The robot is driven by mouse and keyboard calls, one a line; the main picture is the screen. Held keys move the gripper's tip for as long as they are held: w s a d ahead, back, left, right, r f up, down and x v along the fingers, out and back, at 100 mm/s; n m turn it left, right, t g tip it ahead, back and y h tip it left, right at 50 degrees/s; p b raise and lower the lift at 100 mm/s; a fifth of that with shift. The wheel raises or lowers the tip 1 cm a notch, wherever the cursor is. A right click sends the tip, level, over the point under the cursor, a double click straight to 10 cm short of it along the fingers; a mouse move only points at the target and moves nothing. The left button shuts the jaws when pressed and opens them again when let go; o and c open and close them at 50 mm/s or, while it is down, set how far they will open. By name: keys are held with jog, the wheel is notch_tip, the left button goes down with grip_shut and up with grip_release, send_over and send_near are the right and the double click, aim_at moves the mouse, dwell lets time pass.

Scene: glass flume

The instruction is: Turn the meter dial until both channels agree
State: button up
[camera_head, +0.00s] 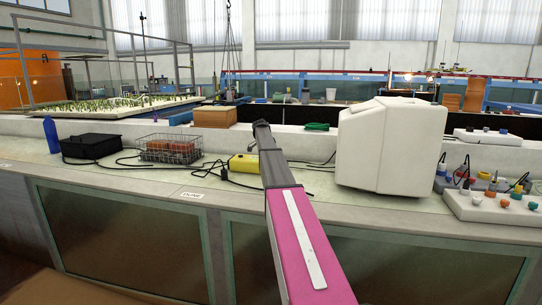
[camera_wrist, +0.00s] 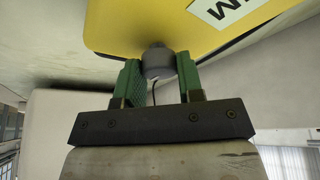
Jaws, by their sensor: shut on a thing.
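The yellow meter (camera_head: 242,163) lies on the pale bench just left of my arm, with a black cable running from it. In the wrist view its yellow face (camera_wrist: 125,25) fills the top, with part of a white label (camera_wrist: 228,10) in dark letters. The grey round dial (camera_wrist: 157,61) sticks out from it. My gripper (camera_wrist: 158,72) has its two green fingers on either side of the dial, shut on it. In the head view my arm hides the dial and fingers. No channel readings can be seen.
A large white box (camera_head: 391,145) stands close to the right of my arm. A wire basket (camera_head: 168,152) with reddish-brown blocks, a black box (camera_head: 90,146) and a blue bottle (camera_head: 51,135) stand left. A white board (camera_head: 490,208) with coloured knobs lies at right. Black cables cross the bench.

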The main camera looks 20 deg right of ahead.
jog(key=m+g, duration=0.2)
jog(key=m, duration=0.3)
jog(key=shift+w+m, duration=0.1)
jog(key=shift+m, duration=0.2)
dwell(0.4)
jog(key=o, duration=0.9)
jog(key=shift+r, duration=0.1)
jog(key=v, duration=1)
jog(key=shift+w+r, duration=0.15)
jog(key=shift+r, duration=0.15)
